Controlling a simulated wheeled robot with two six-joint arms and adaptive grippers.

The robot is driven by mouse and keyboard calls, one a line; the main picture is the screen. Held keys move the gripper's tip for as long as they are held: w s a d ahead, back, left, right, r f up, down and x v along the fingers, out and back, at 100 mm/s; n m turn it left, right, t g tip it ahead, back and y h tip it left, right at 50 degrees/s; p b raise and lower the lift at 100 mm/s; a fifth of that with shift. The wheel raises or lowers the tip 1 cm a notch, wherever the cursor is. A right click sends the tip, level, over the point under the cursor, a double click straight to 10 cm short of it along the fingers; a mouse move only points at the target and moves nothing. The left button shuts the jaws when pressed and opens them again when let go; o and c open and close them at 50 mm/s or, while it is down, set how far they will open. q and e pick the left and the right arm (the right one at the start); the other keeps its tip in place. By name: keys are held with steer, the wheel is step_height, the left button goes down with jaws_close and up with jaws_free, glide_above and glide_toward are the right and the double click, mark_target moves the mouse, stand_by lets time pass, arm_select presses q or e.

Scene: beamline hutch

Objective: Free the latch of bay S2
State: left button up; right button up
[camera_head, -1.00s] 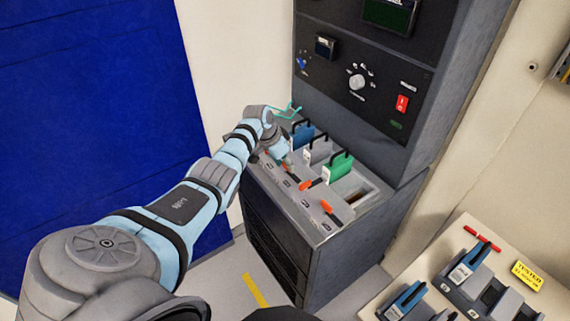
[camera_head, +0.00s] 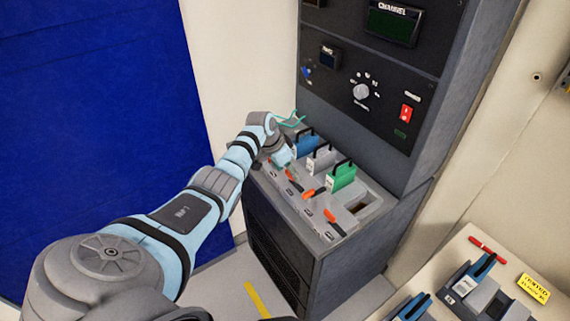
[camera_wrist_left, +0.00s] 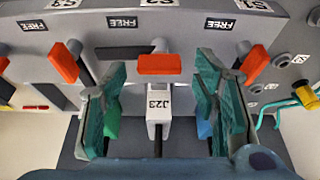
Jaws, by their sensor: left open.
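The latch of bay S2 (camera_wrist_left: 160,64) has an orange-red handle and sits in the middle of the wrist view, below the S2 label (camera_wrist_left: 160,3). In the head view its orange handle (camera_head: 294,187) shows just in front of my gripper. A grey module marked J23 (camera_wrist_left: 158,105) stands in that bay, and its grey body also shows in the head view (camera_head: 322,161). My left gripper (camera_wrist_left: 162,108) is open, its teal fingers apart on either side of the latch and module, holding nothing. In the head view its fingertips (camera_head: 283,158) are partly hidden.
A blue module (camera_head: 306,143) and a green module (camera_head: 342,177) stand on either side of J23. The neighbouring latches (camera_wrist_left: 62,62) and (camera_wrist_left: 255,62) are close by the fingers. A rack panel (camera_head: 360,90) rises behind. A side bench (camera_head: 450,250) is at lower right.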

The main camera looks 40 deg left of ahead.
arm_select(q)
steer(key=v, duration=1.1)
steer(key=shift+r, duration=0.25)
